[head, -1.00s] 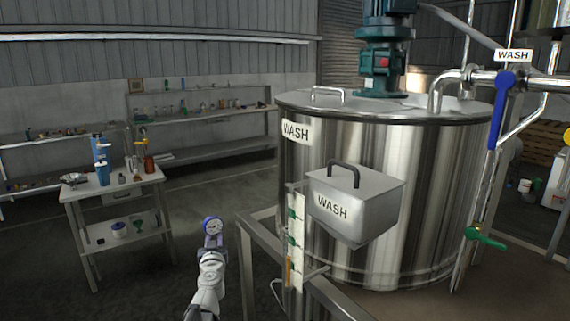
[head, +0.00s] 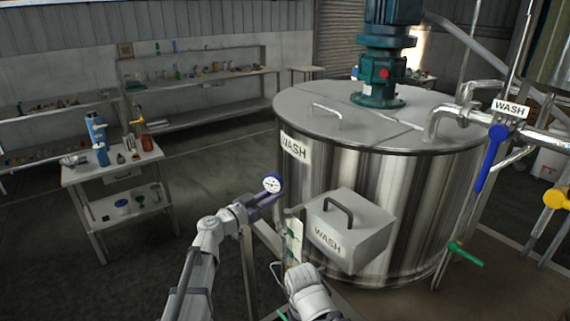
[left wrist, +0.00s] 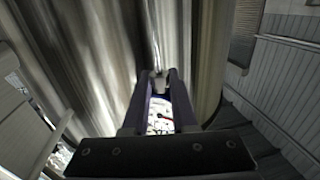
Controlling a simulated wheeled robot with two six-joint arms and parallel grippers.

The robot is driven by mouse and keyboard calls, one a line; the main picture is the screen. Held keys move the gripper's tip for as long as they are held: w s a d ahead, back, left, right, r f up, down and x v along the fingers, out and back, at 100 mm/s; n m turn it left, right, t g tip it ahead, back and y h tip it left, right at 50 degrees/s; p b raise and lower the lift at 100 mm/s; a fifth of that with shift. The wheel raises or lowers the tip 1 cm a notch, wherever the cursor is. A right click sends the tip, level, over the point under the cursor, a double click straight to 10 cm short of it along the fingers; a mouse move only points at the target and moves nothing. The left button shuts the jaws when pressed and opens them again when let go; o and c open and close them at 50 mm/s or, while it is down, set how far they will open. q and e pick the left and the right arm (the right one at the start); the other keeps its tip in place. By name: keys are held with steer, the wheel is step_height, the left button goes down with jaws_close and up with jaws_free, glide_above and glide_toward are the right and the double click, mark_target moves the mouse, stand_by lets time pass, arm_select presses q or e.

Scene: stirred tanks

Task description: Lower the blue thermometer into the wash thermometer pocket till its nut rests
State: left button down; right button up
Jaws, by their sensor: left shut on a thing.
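My left gripper (head: 264,200) has purple fingers and is shut on the blue thermometer (head: 271,184), a round white dial with a blue rim. It holds it in the air, just left of the steel wash tank (head: 430,200) in the head view. In the left wrist view the white dial (left wrist: 160,122) shows between the fingers, with the tank wall behind. The thermometer's stem and nut cannot be made out clearly. I cannot make out the wash thermometer pocket. My right gripper is not seen; only a white arm part of mine shows at the bottom.
A grey box (head: 365,232) marked WASH, with a black handle, is at the tank's front. A white strip (head: 293,240) and metal frame stand left of it. A small table (head: 110,167) with bottles is at the left. Blue (head: 490,160) and green (head: 466,254) valve levers are at the right.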

arm_select(q)
steer(key=s+d+r+m+g+p, duration=0.1)
steer(key=s+d+r+g+h+p, duration=0.1)
steer(key=r, duration=0.1)
steer(key=s+d+r+m+g+h+p, duration=0.1)
steer(key=s, duration=0.1)
steer(key=shift+r+m, duration=0.3)
steer(key=shift+r, duration=0.05)
steer(key=shift+s+d+r+g+h, duration=0.15)
steer(key=shift+s+d+g+h, duration=0.15)
steer(key=shift+s+g+h, duration=0.1)
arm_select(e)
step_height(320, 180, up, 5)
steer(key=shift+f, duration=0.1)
arm_select(q)
step_height(320, 180, down, 15)
steer(key=b, duration=1.4)
steer(key=shift+b, duration=0.3)
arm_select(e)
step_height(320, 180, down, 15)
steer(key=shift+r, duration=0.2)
arm_select(q)
steer(key=c, duration=0.6)
jaws_free()
steer(key=shift+v, duration=3.9)
